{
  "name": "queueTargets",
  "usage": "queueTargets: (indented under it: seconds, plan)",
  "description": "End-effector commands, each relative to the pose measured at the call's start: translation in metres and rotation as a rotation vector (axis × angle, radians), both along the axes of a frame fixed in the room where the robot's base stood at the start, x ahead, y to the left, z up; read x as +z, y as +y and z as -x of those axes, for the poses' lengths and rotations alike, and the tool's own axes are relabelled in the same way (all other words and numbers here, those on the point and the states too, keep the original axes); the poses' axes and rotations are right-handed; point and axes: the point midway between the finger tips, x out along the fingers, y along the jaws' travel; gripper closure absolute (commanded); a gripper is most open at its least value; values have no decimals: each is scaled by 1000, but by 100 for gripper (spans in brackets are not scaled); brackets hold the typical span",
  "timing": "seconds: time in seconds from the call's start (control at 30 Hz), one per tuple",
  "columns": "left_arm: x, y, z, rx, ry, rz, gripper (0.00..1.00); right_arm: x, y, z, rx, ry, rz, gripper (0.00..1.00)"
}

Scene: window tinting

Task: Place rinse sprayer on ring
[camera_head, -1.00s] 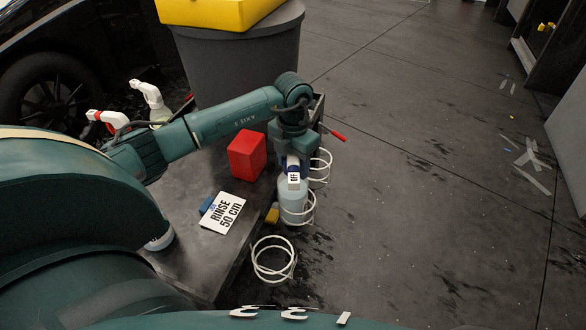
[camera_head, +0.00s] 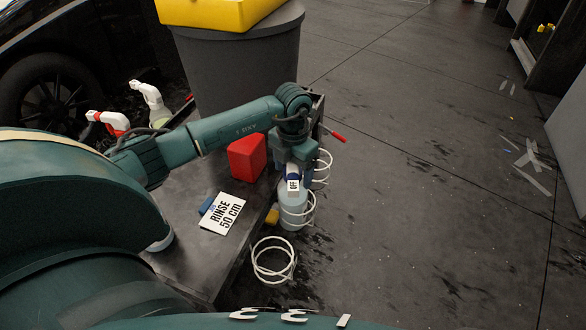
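The rinse sprayer (camera_head: 293,213) is a pale bottle with a dark blue and white top and a small black-on-white tag. It hangs upright at the right edge of the dark cart. The white wire ring (camera_head: 312,208) there passes around its body. My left gripper (camera_head: 293,170) points down over the sprayer's top and appears shut on it; the fingers are mostly hidden by the wrist. My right gripper is not in view.
An empty wire ring (camera_head: 272,260) is nearer along the cart (camera_head: 185,262), another (camera_head: 323,166) farther. A red block (camera_head: 247,157), two spray bottles (camera_head: 150,100) (camera_head: 108,122) and a grey bin (camera_head: 240,60) stand near my arm. The floor at right is open.

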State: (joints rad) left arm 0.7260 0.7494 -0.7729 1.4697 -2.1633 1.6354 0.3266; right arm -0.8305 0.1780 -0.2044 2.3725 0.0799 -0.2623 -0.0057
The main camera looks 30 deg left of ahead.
Motion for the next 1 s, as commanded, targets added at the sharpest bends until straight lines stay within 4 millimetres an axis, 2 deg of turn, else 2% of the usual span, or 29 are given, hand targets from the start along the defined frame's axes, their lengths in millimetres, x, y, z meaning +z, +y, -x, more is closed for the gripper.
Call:
queueTargets:
  seconds: [0.17, 0.4, 0.6, 0.8, 1.0]
  plan:
    - [20, 0, -1, -1, -3, 0, 26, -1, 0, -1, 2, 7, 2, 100]
    - [73, 0, -1, -1, -5, 0, 26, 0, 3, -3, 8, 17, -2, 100]
    - [106, 0, -1, 0, -4, 0, 26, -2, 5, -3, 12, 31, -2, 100]
    - [120, 0, 0, 0, -2, 0, 26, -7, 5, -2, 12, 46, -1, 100]
    - [121, 0, 0, 0, -1, 0, 26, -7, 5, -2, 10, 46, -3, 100]
